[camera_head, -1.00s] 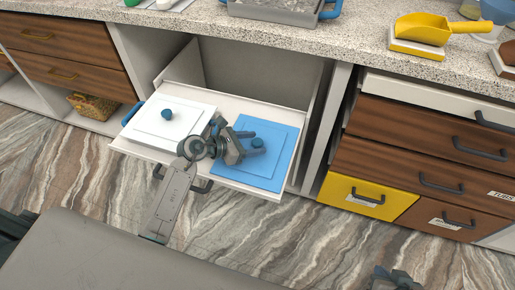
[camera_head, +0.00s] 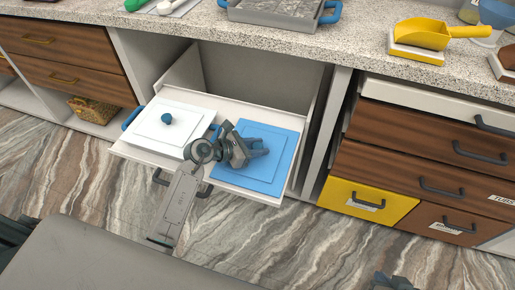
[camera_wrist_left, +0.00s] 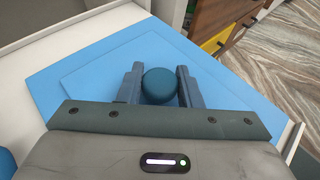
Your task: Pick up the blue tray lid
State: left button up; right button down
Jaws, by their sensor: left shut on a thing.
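The blue tray lid (camera_head: 262,172) lies flat on the pulled-out drawer, to the right of a white lid. It also fills much of the left wrist view (camera_wrist_left: 95,72). Its round dark blue knob (camera_wrist_left: 159,86) stands up from the middle. My left gripper (camera_head: 256,148) is over the lid, with its fingers (camera_wrist_left: 159,88) on both sides of the knob, shut on it. The head view mostly hides the knob behind the fingers. My right gripper (camera_head: 395,282) shows only partly at the bottom edge, and its fingers cannot be made out.
The white lid (camera_head: 152,133) with a blue knob lies left in the open drawer (camera_head: 134,152). The counter (camera_head: 365,45) above holds a metal tray (camera_head: 275,12) and a yellow scoop (camera_head: 420,35). A drawer cabinet (camera_head: 400,165) stands at right.

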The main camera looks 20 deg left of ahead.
aim_at(257, 145)
pick_arm(q)
notch_tip(257, 145, up, 3)
jog(key=shift+r+p, duration=0.15)
jog(key=shift+p, duration=0.15)
jog(key=s+a, duration=0.3)
jog(key=s, duration=0.1)
jog(key=s+a+r, duration=0.1)
jog(key=s+a, duration=0.6)
jog(key=s, duration=0.1)
jog(key=shift+a+r, duration=0.3)
